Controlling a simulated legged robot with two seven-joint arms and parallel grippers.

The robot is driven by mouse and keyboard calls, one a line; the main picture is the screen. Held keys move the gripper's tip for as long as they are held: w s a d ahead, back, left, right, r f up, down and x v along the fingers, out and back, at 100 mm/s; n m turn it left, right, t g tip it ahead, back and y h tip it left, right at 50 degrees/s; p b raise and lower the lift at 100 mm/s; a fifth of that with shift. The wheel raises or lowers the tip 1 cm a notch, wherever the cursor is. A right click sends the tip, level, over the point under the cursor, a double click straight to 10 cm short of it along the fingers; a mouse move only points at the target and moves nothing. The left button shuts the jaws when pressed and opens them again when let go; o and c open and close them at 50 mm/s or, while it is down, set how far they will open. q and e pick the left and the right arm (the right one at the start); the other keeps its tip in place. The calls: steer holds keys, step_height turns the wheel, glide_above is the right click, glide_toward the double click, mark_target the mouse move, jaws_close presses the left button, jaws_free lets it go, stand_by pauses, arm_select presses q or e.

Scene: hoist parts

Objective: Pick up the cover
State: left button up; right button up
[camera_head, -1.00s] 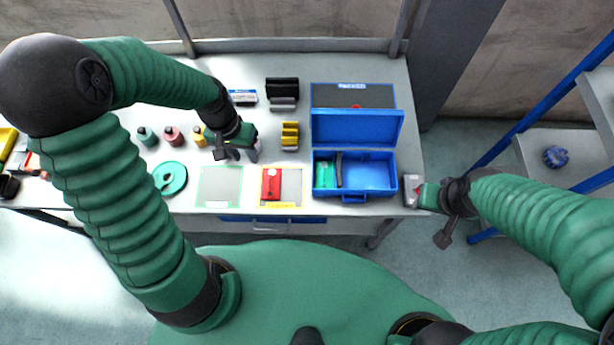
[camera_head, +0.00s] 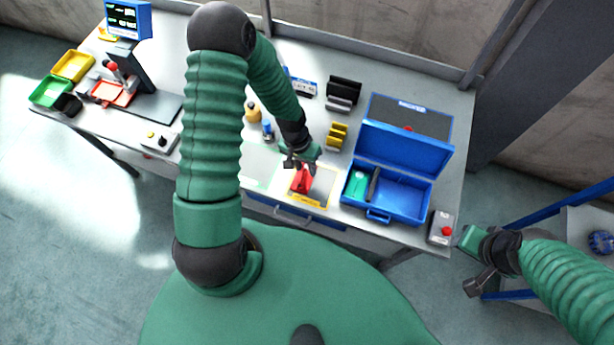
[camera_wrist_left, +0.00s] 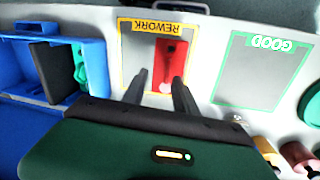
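A red part (camera_head: 301,181), seemingly the cover, lies on the yellow-edged REWORK mat (camera_head: 322,190) at the front of the bench. It also shows in the left wrist view (camera_wrist_left: 171,62), with a small round mark near its lower end. My left gripper (camera_head: 303,162) is over the far end of this part. In the left wrist view its two fingers (camera_wrist_left: 160,82) are apart, pointing at the part's near end, with nothing held. Whether they touch it is unclear. My right gripper (camera_head: 464,240) is beside the bench's right front corner; its fingers are not clear.
An open blue toolbox (camera_head: 407,217) with a green part (camera_head: 357,186) stands right of the mat. A grey box with a red button (camera_head: 441,228) sits at the right corner. The GOOD mat (camera_wrist_left: 262,70) lies beside the REWORK mat.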

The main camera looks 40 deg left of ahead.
mark_target(302, 170)
arm_select(q)
steer(key=shift+s+f, duration=0.2)
steer(key=shift+f, duration=1.05)
steer(key=shift+a+f, duration=0.2)
steer(key=shift+a, duration=0.15)
steer(key=shift+w+a+f, duration=0.15)
steer(key=shift+a, duration=0.35)
steer(key=shift+c, duration=1.6)
steer(key=shift+d, duration=0.15)
steer(key=shift+c, duration=1.2)
steer(key=shift+d, duration=0.25)
jaws_close()
steer(key=shift+d+r, duration=0.2)
steer(key=shift+d, duration=0.15)
steer(key=shift+a, duration=0.4)
arm_select(e)
steer(key=shift+s+a+r, duration=0.2)
steer(key=shift+a+r, duration=0.15)
steer(key=shift+a, duration=0.3)
